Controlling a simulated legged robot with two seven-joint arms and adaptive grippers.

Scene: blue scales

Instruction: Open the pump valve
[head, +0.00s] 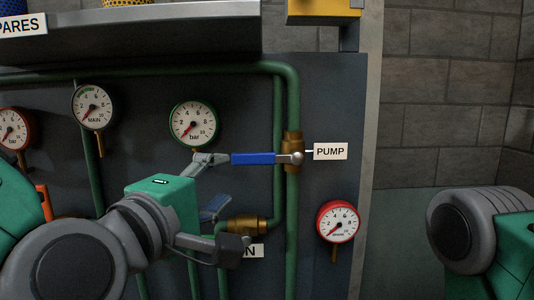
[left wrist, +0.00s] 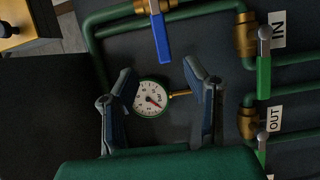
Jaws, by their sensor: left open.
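The pump valve has a brass body (head: 292,150) on a vertical green pipe, beside a PUMP label (head: 330,151). Its blue handle (head: 253,159) points left, crosswise to the pipe. In the left wrist view the blue handle (left wrist: 160,36) hangs from the top edge, with its free end just beyond the fingertips. Contact with the handle cannot be told. My right gripper is not in view.
Near the gripper are a bar gauge (head: 193,122) and the lower brass valve (head: 248,226), partly covered by my gripper. In the left wrist view, green handles (left wrist: 263,76) sit by the IN and OUT labels. A red-rimmed gauge (head: 338,221) is lower right. A shelf (head: 150,35) overhangs above.

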